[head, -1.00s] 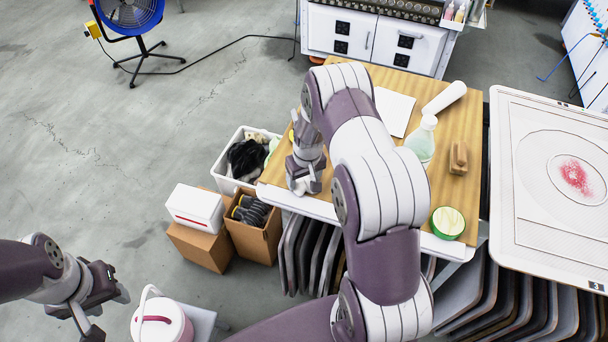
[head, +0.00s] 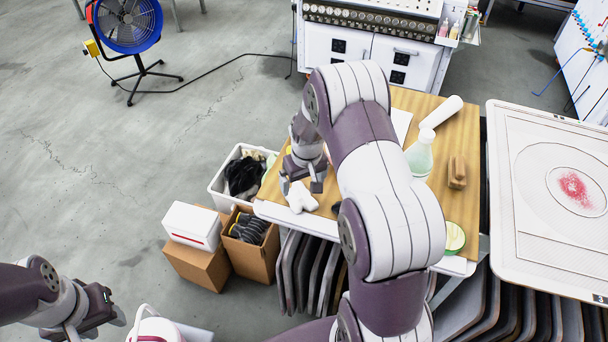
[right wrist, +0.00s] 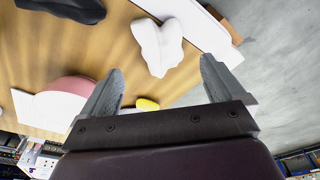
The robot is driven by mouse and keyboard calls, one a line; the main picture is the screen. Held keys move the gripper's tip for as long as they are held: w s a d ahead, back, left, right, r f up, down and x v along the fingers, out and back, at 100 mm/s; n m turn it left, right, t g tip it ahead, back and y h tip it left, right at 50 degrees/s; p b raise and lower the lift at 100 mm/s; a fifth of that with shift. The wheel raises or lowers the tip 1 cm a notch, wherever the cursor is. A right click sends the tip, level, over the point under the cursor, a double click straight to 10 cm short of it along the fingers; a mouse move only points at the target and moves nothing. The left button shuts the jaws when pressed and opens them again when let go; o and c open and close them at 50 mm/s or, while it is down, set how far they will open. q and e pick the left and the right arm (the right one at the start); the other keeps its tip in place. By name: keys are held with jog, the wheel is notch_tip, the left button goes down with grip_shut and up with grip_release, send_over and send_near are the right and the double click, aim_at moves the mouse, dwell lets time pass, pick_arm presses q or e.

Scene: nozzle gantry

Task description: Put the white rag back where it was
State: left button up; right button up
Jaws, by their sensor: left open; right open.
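The white rag (head: 300,197) lies crumpled on the wooden table (head: 462,135) near its front left edge. It also shows in the right wrist view (right wrist: 160,46), on the wood beside the pale table edge, just beyond the fingertips. My right gripper (head: 303,186) is open right behind the rag, its fingers apart and nothing clamped between them. In the right wrist view the gripper (right wrist: 162,66) shows a clear gap between its fingers and the rag. My left gripper (head: 97,322) is open and empty at the lower left, over the floor, away from the table.
A spray bottle (head: 420,155), a white roll (head: 441,112), a brown block (head: 457,172) and a green-rimmed tub (head: 454,238) stand on the table's right side. A white bin (head: 218,190) and cardboard boxes (head: 252,256) stand on the floor left of it.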

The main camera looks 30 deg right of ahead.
notch_tip(320, 180, up, 5)
jog(key=s+a+r, duration=0.2)
jog(key=s+a, duration=0.4)
jog(key=s, duration=0.2)
jog(key=s+a+r+n, duration=0.1)
jog(key=s+a+r, duration=0.1)
jog(key=s+a, duration=0.4)
jog(key=s, duration=0.3)
jog(key=shift+s+r+b, duration=0.15)
jog(key=shift+r+b, duration=0.2)
jog(key=shift+r, duration=0.05)
